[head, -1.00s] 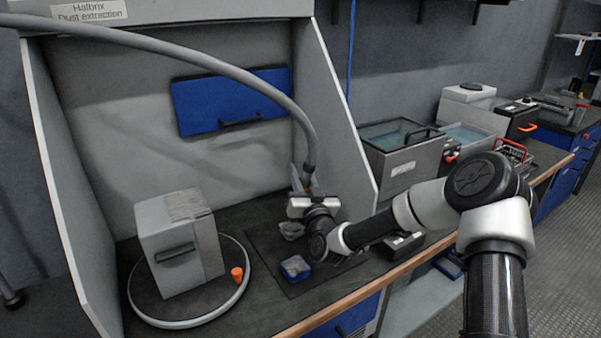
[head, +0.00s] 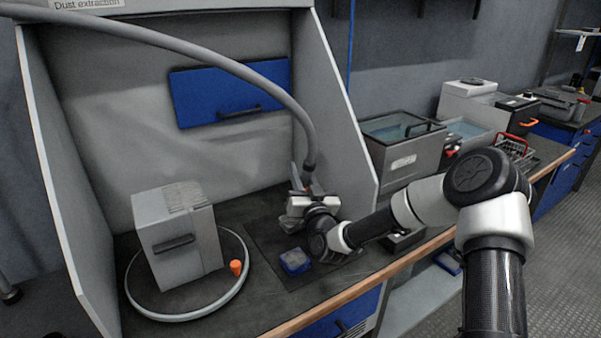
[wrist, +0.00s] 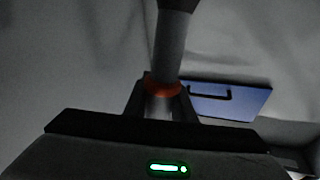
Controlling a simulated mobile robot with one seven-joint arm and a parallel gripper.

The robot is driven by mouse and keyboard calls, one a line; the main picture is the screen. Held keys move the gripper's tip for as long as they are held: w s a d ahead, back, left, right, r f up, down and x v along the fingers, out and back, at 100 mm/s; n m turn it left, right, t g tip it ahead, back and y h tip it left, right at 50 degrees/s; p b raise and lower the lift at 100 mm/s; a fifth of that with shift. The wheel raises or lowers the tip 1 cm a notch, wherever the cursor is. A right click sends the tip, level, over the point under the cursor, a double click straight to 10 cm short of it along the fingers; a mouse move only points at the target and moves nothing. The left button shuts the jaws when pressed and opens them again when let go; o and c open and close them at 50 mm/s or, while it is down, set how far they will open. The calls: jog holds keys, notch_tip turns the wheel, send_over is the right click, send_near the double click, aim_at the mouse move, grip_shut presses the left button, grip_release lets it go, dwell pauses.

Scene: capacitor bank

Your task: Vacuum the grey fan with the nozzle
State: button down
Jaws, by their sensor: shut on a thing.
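My gripper (head: 303,194) is shut on the nozzle at the end of the grey hose. In the wrist view the nozzle (wrist: 170,45), with an orange ring, stands between the two dark fingers (wrist: 161,104). In the head view the gripper is low over the dark mat inside the dust extraction booth. A small grey shape (head: 289,225), apparently the grey fan, lies on the mat just left of and below the gripper, partly hidden by it. The nozzle's tip is hidden, so I cannot tell whether it touches the fan.
A blue box with a grey top (head: 295,261) lies on the mat (head: 268,240) near the gripper. The booth's right wall (head: 338,100) is close to the gripper.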

jog(key=shift+s+a, duration=0.1)
jog(key=shift+a, duration=0.05)
jog(key=shift+s+a, duration=0.75)
jog(key=shift+a, duration=0.3)
jog(key=shift+s+d, duration=0.1)
dwell(0.4)
jog(key=shift+s+d, duration=0.8)
jog(key=shift+s, duration=0.25)
jog(key=shift+d, duration=0.1)
jog(key=shift+w+d, duration=0.85)
jog(key=shift+d, duration=0.25)
jog(key=shift+r, duration=0.15)
